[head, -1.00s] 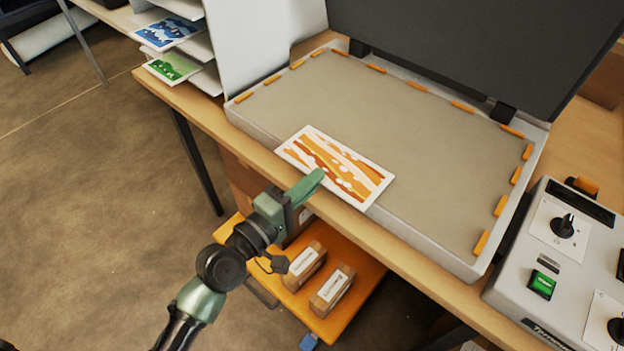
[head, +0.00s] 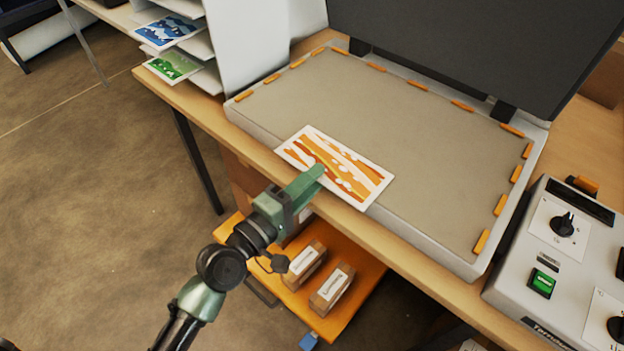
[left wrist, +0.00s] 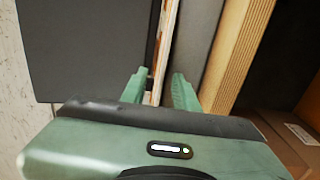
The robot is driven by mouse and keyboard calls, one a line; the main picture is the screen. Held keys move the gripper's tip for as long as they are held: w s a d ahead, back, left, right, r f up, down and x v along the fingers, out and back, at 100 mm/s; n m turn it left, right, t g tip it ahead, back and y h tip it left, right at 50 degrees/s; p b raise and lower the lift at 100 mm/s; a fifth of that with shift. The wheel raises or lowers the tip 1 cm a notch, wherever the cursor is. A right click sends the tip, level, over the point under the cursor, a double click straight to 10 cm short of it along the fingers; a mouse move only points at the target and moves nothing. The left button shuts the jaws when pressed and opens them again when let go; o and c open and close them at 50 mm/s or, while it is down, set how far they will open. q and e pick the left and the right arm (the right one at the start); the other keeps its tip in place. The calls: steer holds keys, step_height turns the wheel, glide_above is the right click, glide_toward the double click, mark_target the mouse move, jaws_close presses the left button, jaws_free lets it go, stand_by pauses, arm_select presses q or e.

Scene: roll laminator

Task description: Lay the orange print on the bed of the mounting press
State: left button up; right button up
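The orange print (head: 340,172), a white-bordered sheet with orange waves, lies on the grey bed (head: 400,130) of the mounting press, at its front edge. Its near long side appears to stick out slightly past the bed edge. My left gripper (head: 312,180) is at that near side, with its upper finger covering a little of the print. In the left wrist view the print (left wrist: 166,45) shows edge-on as a thin strip between the two fingers (left wrist: 161,88), which stand apart with gaps beside it. My right gripper is not in view.
The dark press lid (head: 470,50) stands raised behind the bed. Orange tabs line the bed's back and right edges. A control box (head: 560,250) stands at the right. A rack with blue and green prints (head: 172,66) is at the left. An orange shelf (head: 345,310) with small boxes is below.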

arm_select(q)
steer(key=shift+s, duration=0.1)
steer(key=b+v, duration=0.2)
steer(key=v, duration=0.5)
steer(key=shift+s+a, duration=0.25)
steer(key=shift+f, duration=0.1)
